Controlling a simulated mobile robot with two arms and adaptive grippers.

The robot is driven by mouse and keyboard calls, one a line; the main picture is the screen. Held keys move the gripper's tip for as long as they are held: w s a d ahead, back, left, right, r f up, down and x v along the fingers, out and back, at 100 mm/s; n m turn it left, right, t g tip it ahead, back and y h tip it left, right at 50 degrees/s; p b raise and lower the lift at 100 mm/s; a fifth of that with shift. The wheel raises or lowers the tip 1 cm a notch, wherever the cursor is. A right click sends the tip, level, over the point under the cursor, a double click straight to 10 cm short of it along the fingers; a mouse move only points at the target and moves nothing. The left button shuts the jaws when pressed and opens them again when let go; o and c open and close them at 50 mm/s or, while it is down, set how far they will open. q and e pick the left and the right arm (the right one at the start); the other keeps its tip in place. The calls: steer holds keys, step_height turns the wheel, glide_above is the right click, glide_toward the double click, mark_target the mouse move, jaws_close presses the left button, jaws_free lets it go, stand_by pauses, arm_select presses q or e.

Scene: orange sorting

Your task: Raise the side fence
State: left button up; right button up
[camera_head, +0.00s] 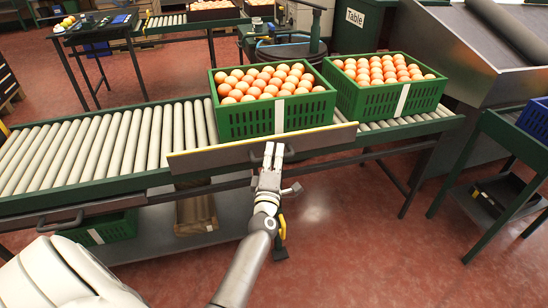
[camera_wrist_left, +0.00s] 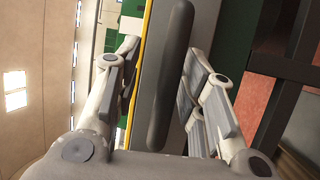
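The side fence (camera_head: 215,157) is a long grey-brown board with a yellow top edge. In the head view it runs along the front side of the roller conveyor, its top edge about level with the bottom of the nearer crate. In the left wrist view the fence (camera_wrist_left: 204,25) carries a dark bar handle (camera_wrist_left: 171,75). My left gripper (camera_head: 272,150) is at the middle of the fence; its fingers (camera_wrist_left: 160,80) are apart, one on each side of the handle. A gap shows on the handle's left side; contact on the right side is unclear. My right gripper is not in view.
Two green crates full of oranges (camera_head: 248,127) (camera_head: 375,105) stand on the roller conveyor (camera_head: 120,145); its left part is empty. A green-framed table (camera_head: 497,135) stands at the right. A lower shelf (camera_head: 160,235) is under the conveyor. Red floor (camera_head: 350,220) is clear in front.

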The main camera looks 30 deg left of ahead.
arm_select(q)
steer(key=shift+f, duration=0.15)
steer(key=v, duration=1.2)
